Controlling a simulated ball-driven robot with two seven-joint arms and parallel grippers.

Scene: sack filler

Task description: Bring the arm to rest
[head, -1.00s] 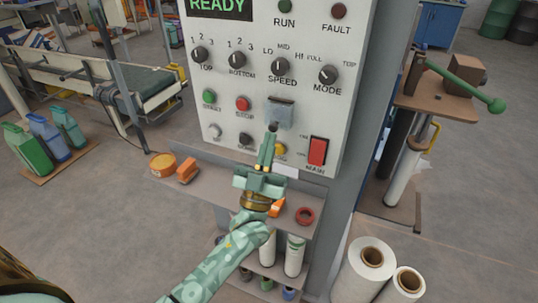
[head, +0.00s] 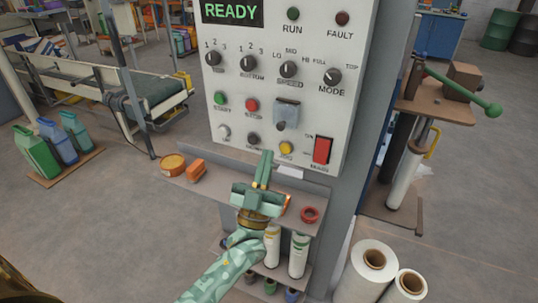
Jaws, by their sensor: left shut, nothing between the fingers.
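My left gripper (head: 265,158) is shut and empty. It points up at the lower edge of the control panel (head: 272,125), in front of the small shelf, and appears apart from the panel. The panel's display (head: 232,11) reads READY. A clear flip cover (head: 286,113) sits in the middle of the panel, with a yellow button (head: 286,147) below it and a red main switch (head: 322,150) at lower right. My gripper hides part of the shelf. My right gripper is not in view.
The shelf (head: 232,186) under the panel holds an orange tub (head: 173,165), an orange block (head: 196,171) and a red ring (head: 310,215). White film rolls (head: 367,272) stand at lower right.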

